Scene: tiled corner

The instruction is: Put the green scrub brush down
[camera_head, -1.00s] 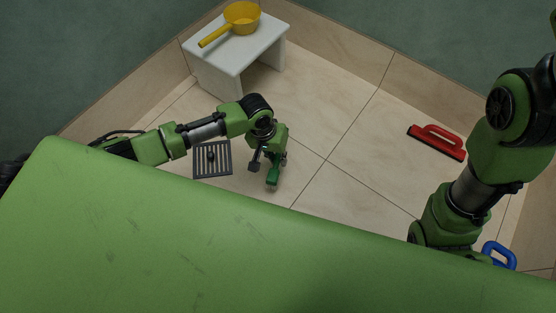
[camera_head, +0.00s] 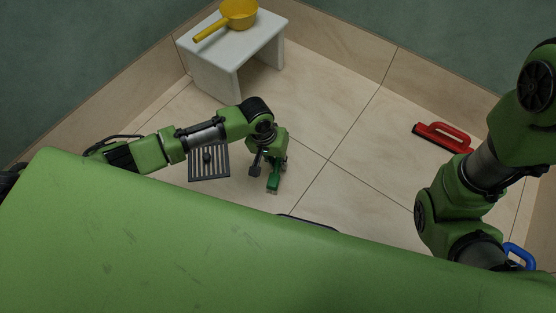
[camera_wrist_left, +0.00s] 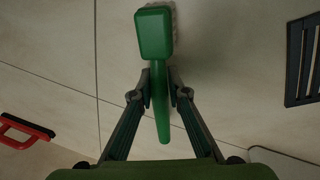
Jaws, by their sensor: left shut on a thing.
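The green scrub brush (camera_head: 273,184) is in my left gripper (camera_head: 268,167), over the tiled floor to the right of the drain grate. In the left wrist view its block-shaped head (camera_wrist_left: 154,32) points away from me, with a little pale bristle showing at its edge. My left gripper (camera_wrist_left: 159,84) is shut on the brush's handle (camera_wrist_left: 161,112). I cannot tell whether the brush touches the floor. My right arm shows at the right of the head view, but its gripper is out of sight.
A dark drain grate (camera_head: 209,163) lies left of the brush. A white stool (camera_head: 212,57) bearing a yellow pan (camera_head: 239,14) stands at the back. A red-handled tool (camera_head: 442,137) lies at the right, and a blue handle (camera_head: 521,254) is partly hidden. Floor between is clear.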

